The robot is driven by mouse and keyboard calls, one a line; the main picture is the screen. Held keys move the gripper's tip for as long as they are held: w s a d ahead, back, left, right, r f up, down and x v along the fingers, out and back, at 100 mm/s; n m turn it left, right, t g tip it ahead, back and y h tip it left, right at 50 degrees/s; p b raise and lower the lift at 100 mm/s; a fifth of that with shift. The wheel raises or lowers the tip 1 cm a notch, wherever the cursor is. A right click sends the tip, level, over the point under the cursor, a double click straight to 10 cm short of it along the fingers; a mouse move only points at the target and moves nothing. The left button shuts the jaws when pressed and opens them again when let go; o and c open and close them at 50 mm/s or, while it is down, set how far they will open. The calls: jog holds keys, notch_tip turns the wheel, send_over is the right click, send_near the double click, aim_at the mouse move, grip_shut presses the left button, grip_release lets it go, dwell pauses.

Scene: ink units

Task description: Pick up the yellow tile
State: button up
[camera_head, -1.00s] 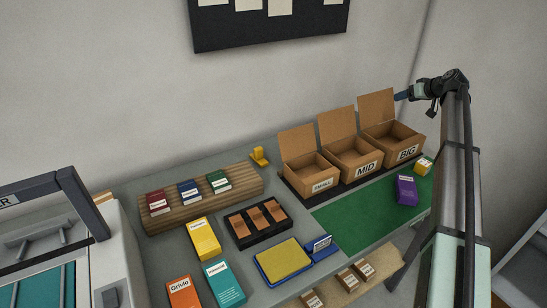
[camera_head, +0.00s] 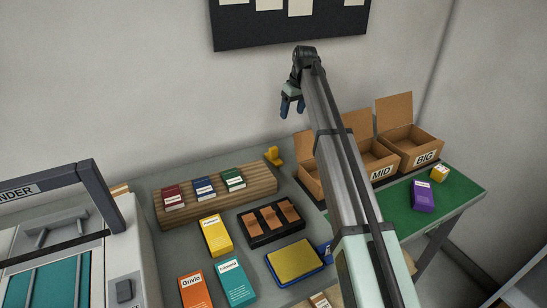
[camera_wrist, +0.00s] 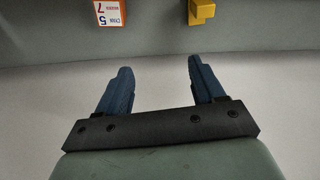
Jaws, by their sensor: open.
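My gripper (camera_head: 292,106) is open and empty, raised high above the back of the table, fingers pointing down. Its two blue fingers stand apart in the wrist view (camera_wrist: 160,85). No thing is plainly a yellow tile. A flat yellow box with a white label (camera_head: 215,236) lies on the grey table, left of a black tray. A flat yellow slab (camera_head: 295,260) lies on a blue base in front of that tray. A small yellow box (camera_head: 439,174) lies on the green mat. A yellow block (camera_head: 274,156) stands at the table's back, also in the wrist view (camera_wrist: 202,11).
A wooden rack (camera_head: 255,187) holds red, blue and green boxes. The black tray (camera_head: 293,233) holds brown pieces. Orange (camera_head: 194,292) and teal (camera_head: 236,284) boxes lie in front. Open cardboard boxes (camera_head: 414,149) stand at right, partly behind my arm. A purple box (camera_head: 423,197) lies on the mat.

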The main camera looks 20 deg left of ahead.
jog(key=g+h, duration=0.1)
jog(key=h, duration=0.1)
send_over(273, 147)
jog(key=w, duration=0.1)
jog(key=f, duration=0.2)
jog(key=shift+m, duration=0.3)
jog(key=f, duration=0.5)
jog(key=s+f, duration=0.1)
jog(key=f, duration=0.2)
jog(key=shift+a+f, duration=0.15)
jog(key=shift+f, duration=0.2)
jog(key=shift+s+f, duration=0.1)
jog(key=shift+f, duration=2.4)
jog(key=shift+c, duration=0.4)
grip_shut()
